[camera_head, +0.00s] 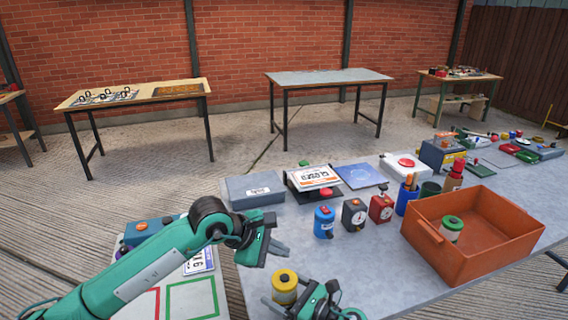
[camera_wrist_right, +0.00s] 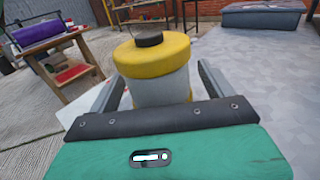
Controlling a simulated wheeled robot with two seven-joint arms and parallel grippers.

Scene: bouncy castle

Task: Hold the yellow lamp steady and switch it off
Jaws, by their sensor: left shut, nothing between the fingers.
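The yellow lamp (camera_head: 285,290) stands upright near the front edge of the grey table. In the right wrist view the lamp (camera_wrist_right: 160,88) has a yellow cap, a pale body and a dark knob on top. My right gripper (camera_head: 292,302) is low at the lamp, its fingers on either side of the body; in its wrist view the fingers (camera_wrist_right: 160,85) are spread, with small gaps beside the lamp. My left gripper (camera_head: 284,250) is shut and empty, above and behind the lamp, apart from it. The lamp's lower part is hidden by my right gripper.
A blue lamp-like can (camera_head: 324,222), a black dial box (camera_head: 354,214) and a red dial box (camera_head: 381,208) stand behind. An orange crate (camera_head: 480,245) holding a green-topped can (camera_head: 451,228) is to the right. The table between lamp and crate is clear.

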